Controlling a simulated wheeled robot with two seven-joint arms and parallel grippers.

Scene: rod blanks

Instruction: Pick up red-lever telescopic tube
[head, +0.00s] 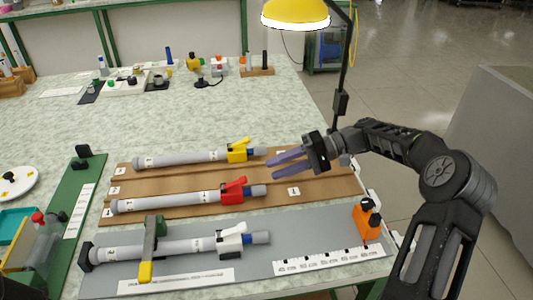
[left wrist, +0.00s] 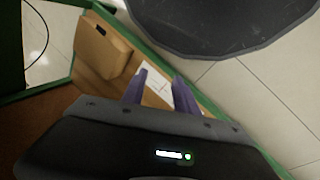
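The red-lever telescopic tube (head: 165,202) lies on the brown board, in the row nearer me. It is grey, with a red lever (head: 235,187) and a blue collar near its right end. My right gripper (head: 273,168) comes in from the right, open and empty. Its purple fingers point left, appearing beyond the red-lever tube's right end and near the yellow-lever tube's end. My left gripper is outside the head view. In the left wrist view (left wrist: 160,75) its two purple fingers are apart with nothing between them. No tube shows in that view.
A yellow-lever tube (head: 185,159) lies behind. A white-lever tube (head: 185,246) lies in front on the grey plate, under a green bracket (head: 154,240) with a yellow end. An orange block (head: 367,221) stands at right. A yellow lamp (head: 296,12) hangs above.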

